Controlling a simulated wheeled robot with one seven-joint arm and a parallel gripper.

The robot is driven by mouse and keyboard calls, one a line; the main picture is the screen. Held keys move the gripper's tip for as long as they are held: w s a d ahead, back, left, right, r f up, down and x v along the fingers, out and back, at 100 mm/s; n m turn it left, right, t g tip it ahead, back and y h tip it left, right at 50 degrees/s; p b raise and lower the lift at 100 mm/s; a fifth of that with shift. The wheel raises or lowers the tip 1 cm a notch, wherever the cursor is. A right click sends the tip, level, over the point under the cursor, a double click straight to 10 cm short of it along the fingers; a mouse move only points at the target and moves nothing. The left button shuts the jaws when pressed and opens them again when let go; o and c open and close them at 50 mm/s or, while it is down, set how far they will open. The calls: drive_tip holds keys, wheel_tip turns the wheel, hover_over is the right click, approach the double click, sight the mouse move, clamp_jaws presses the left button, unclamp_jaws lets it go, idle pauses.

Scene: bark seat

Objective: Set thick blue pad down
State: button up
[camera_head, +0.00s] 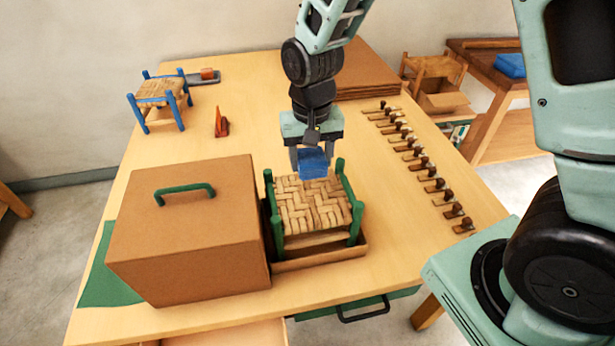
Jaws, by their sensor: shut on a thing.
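The thick blue pad (312,162) is a small blue block between the fingers of my gripper (313,158). My gripper points down and is shut on it. The pad shows just above or at the back edge of the woven seat of a green-legged stool (310,203). I cannot tell whether the pad touches the seat. The stool stands in a shallow brown tray (320,258) near the front middle of the table.
A large brown box with a green handle (190,225) stands directly left of the stool. A blue-legged stool (160,95) and an orange wedge (221,122) are at the back left. Several small dark-knobbed pieces (421,164) line the right side. Brown sheets (368,75) lie behind my gripper.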

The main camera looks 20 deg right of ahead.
sight(311, 193)
drive_tip(key=shift+f+p, duration=0.8)
drive_tip(key=shift+f, duration=2.75)
drive_tip(key=shift+f, duration=0.15)
drive_tip(key=o, duration=1)
